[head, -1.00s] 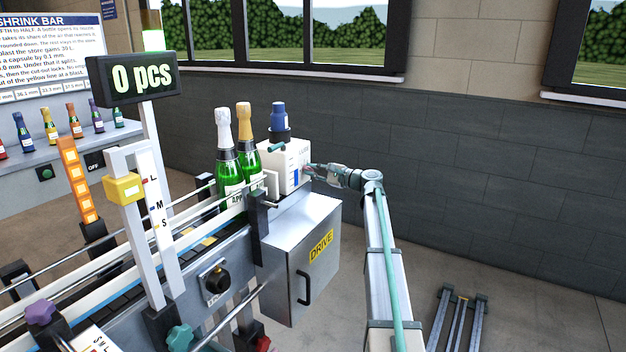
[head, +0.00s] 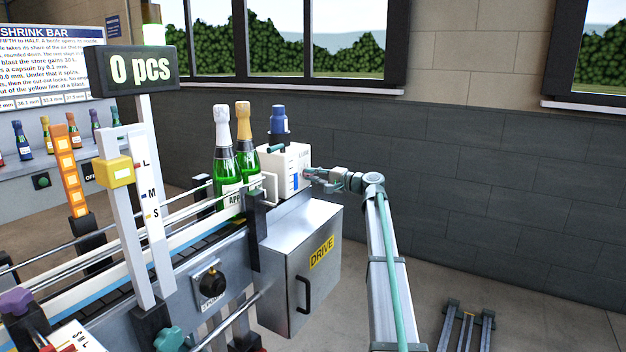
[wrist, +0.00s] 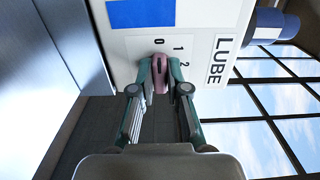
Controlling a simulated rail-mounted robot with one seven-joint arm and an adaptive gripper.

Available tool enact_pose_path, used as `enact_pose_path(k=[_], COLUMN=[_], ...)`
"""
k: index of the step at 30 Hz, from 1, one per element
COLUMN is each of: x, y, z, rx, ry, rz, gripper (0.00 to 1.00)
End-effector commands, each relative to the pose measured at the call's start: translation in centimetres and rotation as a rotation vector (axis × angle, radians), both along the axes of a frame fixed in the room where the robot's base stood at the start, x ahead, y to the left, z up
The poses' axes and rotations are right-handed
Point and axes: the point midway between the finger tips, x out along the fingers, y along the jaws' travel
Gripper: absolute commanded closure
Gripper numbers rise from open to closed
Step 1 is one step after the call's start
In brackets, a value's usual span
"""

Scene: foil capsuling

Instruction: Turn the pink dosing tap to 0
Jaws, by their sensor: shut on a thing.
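The pink dosing tap (wrist: 160,74) sits on the white LUBE box (wrist: 215,20), below the printed marks 0, 1 and 2 in the wrist view. My gripper (wrist: 160,66) is shut on the tap, one finger on each side of it. The tap's upper end points roughly toward the 0; its exact setting is hard to tell. In the head view the LUBE box (head: 296,160) stands on the drive cabinet, and my gripper (head: 310,173) reaches its right side. The tap is too small to make out there.
The grey DRIVE cabinet (head: 290,250) stands under the box. Two green bottles (head: 226,165) stand on the conveyor just left of the box. A blue-capped container (head: 279,120) tops the box.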

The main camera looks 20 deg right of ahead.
Motion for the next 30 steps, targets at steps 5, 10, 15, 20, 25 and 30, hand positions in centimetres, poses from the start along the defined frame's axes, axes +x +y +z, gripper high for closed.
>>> enact_pose_path(k=[5, 10, 15, 20, 25, 30], x=[0.03, 0.03, 0.03, 0.02, 0.00, -0.53], y=[0.05, 0.04, 0.05, 0.04, 0.01, -0.35], z=[0.08, 0.08, 0.07, 0.03, 0.01, -0.01], rx=[-0.008, -0.008, -0.008, -0.008, -0.008, -0.007], ry=[-0.007, -0.007, -0.007, -0.006, -0.006, -0.005], rz=[0.001, 0.001, 0.001, 0.001, 0.000, -0.001], gripper=[1.00, 1.00, 0.74, 0.60, 0.60, 0.60])
